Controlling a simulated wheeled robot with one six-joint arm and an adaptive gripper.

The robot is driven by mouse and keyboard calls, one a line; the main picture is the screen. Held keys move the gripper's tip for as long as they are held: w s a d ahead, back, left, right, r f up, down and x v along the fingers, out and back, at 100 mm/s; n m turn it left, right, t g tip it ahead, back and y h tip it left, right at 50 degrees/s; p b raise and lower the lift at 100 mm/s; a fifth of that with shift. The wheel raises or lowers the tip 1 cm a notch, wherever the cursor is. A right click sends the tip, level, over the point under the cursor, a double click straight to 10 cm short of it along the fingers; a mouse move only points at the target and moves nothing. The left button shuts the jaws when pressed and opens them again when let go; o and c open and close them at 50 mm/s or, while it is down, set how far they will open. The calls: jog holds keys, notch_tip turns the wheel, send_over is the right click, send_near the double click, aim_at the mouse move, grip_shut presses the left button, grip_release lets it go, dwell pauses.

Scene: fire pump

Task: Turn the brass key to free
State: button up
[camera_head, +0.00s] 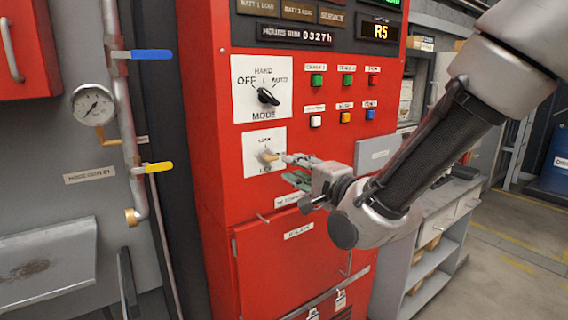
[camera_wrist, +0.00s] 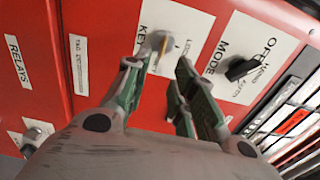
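The brass key (camera_head: 268,156) sits in a lock on a white plate (camera_head: 252,148) on the red pump panel, below the mode switch. In the wrist view the key (camera_wrist: 163,42) stands out from its plate, just ahead of and between my two green fingertips. My gripper (camera_head: 290,168) is at the panel front, just right of the key in the head view. In the wrist view my gripper (camera_wrist: 158,66) is open, with a gap between the fingers. I cannot tell whether a finger touches the key. The plate's lettering is too small to read in full.
The black mode switch (camera_head: 267,97) is right above the key plate. Several coloured buttons (camera_head: 346,80) are to its upper right. Pipes with a blue lever (camera_head: 150,55) and a yellow lever (camera_head: 158,167) run at the left. A grey shelf unit (camera_head: 440,225) stands at the right.

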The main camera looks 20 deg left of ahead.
jog(key=v, duration=0.4)
jog(key=shift+s+d, duration=0.15)
jog(key=shift+d, duration=0.05)
